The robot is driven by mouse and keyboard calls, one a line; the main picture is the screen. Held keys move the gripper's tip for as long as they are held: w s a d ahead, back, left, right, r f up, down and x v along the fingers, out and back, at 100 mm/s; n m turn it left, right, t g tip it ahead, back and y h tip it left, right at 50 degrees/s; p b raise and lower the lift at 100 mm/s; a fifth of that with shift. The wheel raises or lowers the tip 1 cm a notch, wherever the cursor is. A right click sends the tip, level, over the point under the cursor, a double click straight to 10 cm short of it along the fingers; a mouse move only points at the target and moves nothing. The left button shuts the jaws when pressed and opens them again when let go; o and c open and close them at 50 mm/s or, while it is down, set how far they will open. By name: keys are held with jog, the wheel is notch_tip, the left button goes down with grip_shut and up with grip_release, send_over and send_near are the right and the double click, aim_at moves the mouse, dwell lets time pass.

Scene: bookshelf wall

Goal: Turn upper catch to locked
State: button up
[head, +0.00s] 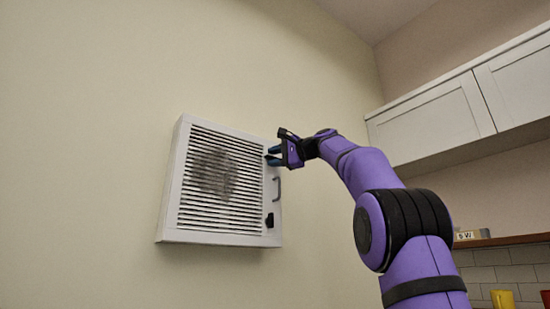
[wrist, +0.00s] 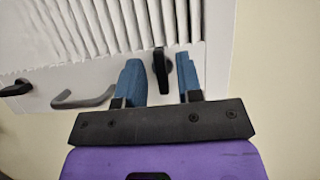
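The white vent panel (head: 174,190) with dark slats hangs on the wall. Its upper catch (wrist: 161,72) is a black knob on the panel's edge strip, seen in the wrist view with its long side running toward the slats. My gripper (head: 273,155) is at the panel's upper right edge and hides this catch in the head view. In the wrist view my gripper (wrist: 158,66) is open, with one blue finger on each side of the catch. Gaps show on both sides, the right one narrower. The lower catch (head: 269,220) is black and lies lengthwise along the strip.
A grey bar handle (head: 277,188) sticks out between the two catches; it is left of my fingers in the wrist view (wrist: 84,99). White cabinets (head: 432,125) and a shelf (head: 500,241) are at the right. The wall around the panel is bare.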

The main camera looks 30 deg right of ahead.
jog(key=v, duration=1)
jog(key=shift+s+d, duration=0.2)
jog(key=shift+s, duration=0.15)
dwell(0.3)
jog(key=s+a+f+n+g+h, duration=0.25)
jog(key=a+f, duration=0.45)
jog(key=f, duration=0.6)
jog(key=s+a+f+n+g+h, duration=0.15)
jog(key=s+a+f+g, duration=0.25)
jog(key=a+f, duration=0.65)
jog(key=s+f+n+g+h, duration=0.1)
jog(key=s+f+n, duration=0.2)
jog(key=s+f, duration=0.3)
jog(key=s+a+f+n+g+h, duration=0.1)
jog(key=s+f, duration=0.5)
jog(key=f, duration=0.9)
jog(key=s+a+f+n+g+h, duration=0.1)
jog(key=s+f+n, duration=0.4)
jog(key=f, duration=0.6)
jog(key=shift+s+a+f+g, duration=0.25)
jog(key=shift+s+g, duration=0.3)
jog(key=shift+g, duration=0.2)
jog(key=shift+r, duration=0.1)
